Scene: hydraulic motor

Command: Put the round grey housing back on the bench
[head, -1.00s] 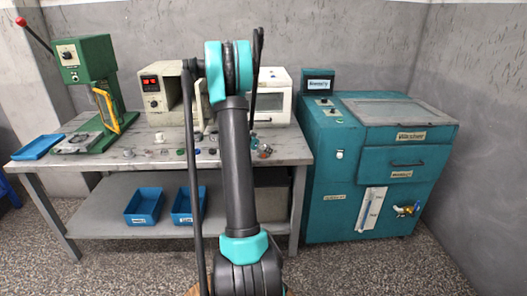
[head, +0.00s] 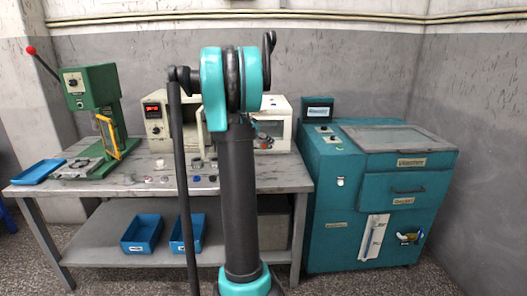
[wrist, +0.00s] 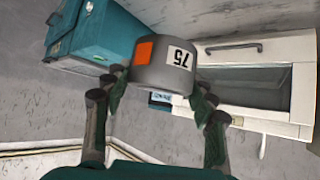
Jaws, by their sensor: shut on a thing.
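The round grey housing (wrist: 158,76) shows in the wrist view, with an orange patch and a white label reading 75, upside down in the picture. My gripper (wrist: 157,90) is shut on it, with a finger at each side. The housing is held in the air. The bench (head: 270,181) is the grey-topped table in the head view, with several small parts on it. My arm covers the middle of the bench there, and I cannot make out the housing in that view.
A green press (head: 97,125) stands at the bench's left, beside a blue tray (head: 38,172). A beige device (head: 155,122) and a white cabinet (head: 280,118) stand at the back. Blue bins (head: 141,234) sit on the lower shelf. A teal washer (head: 375,200) stands at right.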

